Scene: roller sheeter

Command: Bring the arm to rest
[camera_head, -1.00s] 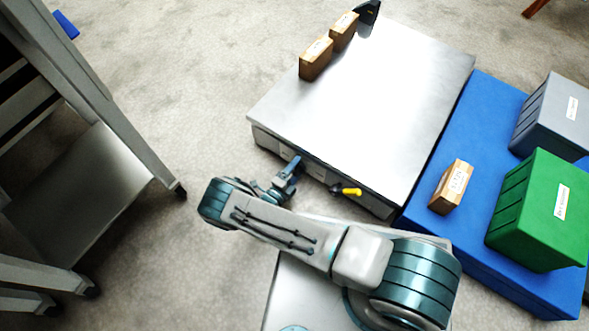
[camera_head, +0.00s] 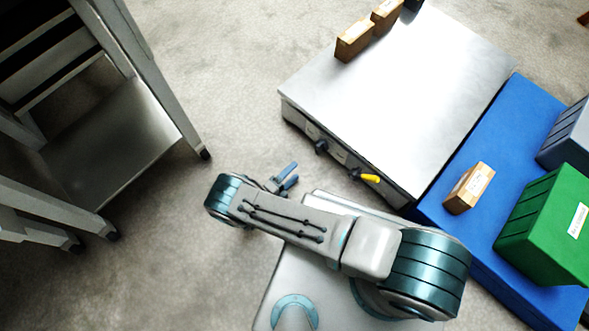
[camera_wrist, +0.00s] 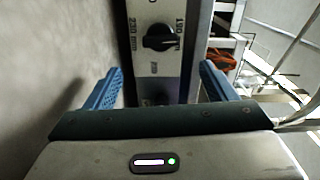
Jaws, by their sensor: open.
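My gripper (camera_head: 287,177) is open and empty, with its two blue fingers apart, at the end of my folded grey and teal arm in the head view. It is over the carpet, just left of the front of the roller sheeter (camera_head: 410,95). In the wrist view the fingers of my gripper (camera_wrist: 160,92) stand either side of the sheeter's front panel, which lies beyond them. A black knob (camera_wrist: 159,38) with "230 mm" and "190 mm" marks shows there. The head view shows a black knob (camera_head: 321,147) and a yellow-handled knob (camera_head: 370,178) on that front.
A grey metal rack (camera_head: 120,160) stands at the left, with bare carpet (camera_head: 220,90) between it and the sheeter. Wooden blocks (camera_head: 355,40) sit on the sheeter's far edge. A blue platform (camera_head: 500,180) at the right holds a wooden block (camera_head: 469,188), a green bin (camera_head: 545,220) and a grey bin (camera_head: 565,135).

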